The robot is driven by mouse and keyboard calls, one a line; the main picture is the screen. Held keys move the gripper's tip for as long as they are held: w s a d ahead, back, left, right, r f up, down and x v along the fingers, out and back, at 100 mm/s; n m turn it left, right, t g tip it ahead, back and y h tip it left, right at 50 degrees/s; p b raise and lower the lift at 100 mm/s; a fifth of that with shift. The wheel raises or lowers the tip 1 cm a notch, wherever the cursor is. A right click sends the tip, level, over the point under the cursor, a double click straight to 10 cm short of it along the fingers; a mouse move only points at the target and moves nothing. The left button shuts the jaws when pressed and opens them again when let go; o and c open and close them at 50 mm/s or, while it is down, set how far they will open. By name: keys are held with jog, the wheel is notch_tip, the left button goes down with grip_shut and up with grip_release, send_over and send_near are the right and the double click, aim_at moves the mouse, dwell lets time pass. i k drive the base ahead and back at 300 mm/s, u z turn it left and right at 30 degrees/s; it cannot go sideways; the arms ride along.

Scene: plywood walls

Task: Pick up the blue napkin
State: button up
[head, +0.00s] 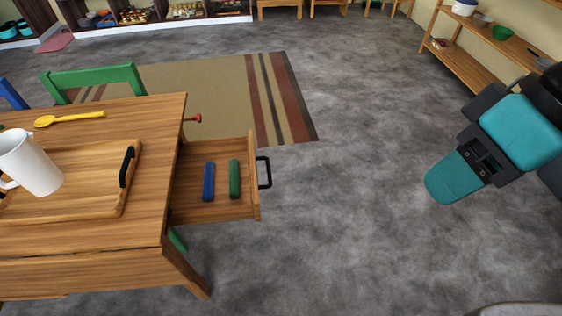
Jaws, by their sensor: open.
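A blue rolled napkin (208,181) lies in the open drawer (188,211) of the wooden table, to the left of a similar green roll (234,179). Both lie lengthwise along the drawer's width, side by side with a gap between them. My gripper (446,184) is at the right of the head view, raised over the grey floor and well apart from the drawer. It is open, with nothing seen in it; its fingers overlap from this angle.
The drawer has a black handle (264,172) on its front. On the table (150,110) are a wooden tray (85,208), a white pitcher (32,165) and a yellow spoon (70,118). A green chair (95,80) stands behind it. Floor between drawer and gripper is clear.

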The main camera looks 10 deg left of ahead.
aim_at(208, 177)
jog(key=z, duration=1.7)
jog(key=i, duration=0.95)
jog(key=u, duration=3.2)
